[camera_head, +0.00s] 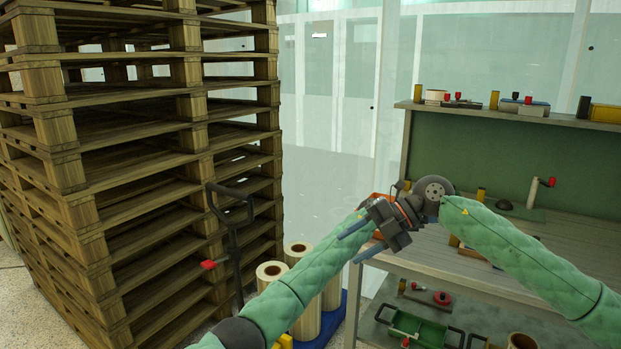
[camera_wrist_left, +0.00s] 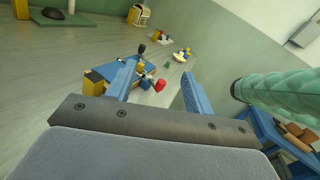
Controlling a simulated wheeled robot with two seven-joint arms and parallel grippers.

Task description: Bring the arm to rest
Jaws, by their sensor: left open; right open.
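My right gripper (camera_head: 348,248) is open, with its two blue fingers pointing down to the left and nothing between them. It is in front of the workbench's left end and overlaps the end of my left arm in the head view. My left gripper (camera_wrist_left: 158,68) shows in the left wrist view with its two blue fingers spread apart and no object held. In the head view I cannot make out its fingers. The green sleeve of my right arm (camera_wrist_left: 275,90) shows at the right of the left wrist view.
A tall stack of wooden pallets (camera_head: 90,215) stands at the left. A pallet jack handle (camera_head: 233,215) and pale rolls (camera_head: 298,252) stand beside it. The workbench (camera_head: 540,240) at the right carries small tools; a green toolbox (camera_head: 425,328) sits on its lower shelf.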

